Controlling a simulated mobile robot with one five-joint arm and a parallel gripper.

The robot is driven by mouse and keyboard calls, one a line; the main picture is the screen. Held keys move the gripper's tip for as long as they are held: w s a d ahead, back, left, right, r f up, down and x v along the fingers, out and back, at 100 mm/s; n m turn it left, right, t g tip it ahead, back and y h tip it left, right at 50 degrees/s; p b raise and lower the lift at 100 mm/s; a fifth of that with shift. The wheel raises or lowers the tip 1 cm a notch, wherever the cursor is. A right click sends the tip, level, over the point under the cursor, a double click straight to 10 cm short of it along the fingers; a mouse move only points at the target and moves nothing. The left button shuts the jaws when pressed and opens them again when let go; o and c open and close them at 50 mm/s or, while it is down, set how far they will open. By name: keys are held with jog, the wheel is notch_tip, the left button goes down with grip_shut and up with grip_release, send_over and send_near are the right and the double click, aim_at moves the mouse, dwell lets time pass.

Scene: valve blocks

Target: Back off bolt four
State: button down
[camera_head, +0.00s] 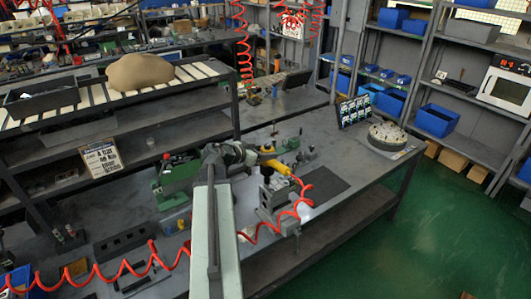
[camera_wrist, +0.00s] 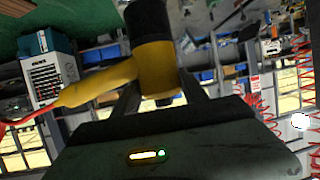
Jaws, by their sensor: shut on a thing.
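My gripper (camera_head: 264,158) is shut on a yellow power tool (camera_head: 281,168) with a black end. In the wrist view the tool (camera_wrist: 158,70) sits between my two dark fingers (camera_wrist: 160,97), its yellow handle pointing left. A red coiled hose (camera_head: 305,190) runs from the tool. A grey valve block (camera_head: 272,196) stands on the bench just below the tool in the head view. The bolts on it are too small to tell apart, and bolt four cannot be made out. I cannot tell whether the tool touches the block.
A green machine (camera_head: 180,174) stands left of my arm. A dark mat (camera_head: 323,184) lies right of the block, and a round tray of parts (camera_head: 388,136) and an upright rack (camera_head: 354,111) stand at the bench's right end. Green floor is open at right.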

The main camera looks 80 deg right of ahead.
jog(key=shift+f+b, duration=0.55)
jog(key=shift+f, duration=0.05)
dwell(1.1)
jog(key=shift+a, duration=0.1)
dwell(1.2)
dwell(1.4)
jog(key=shift+r, duration=0.2)
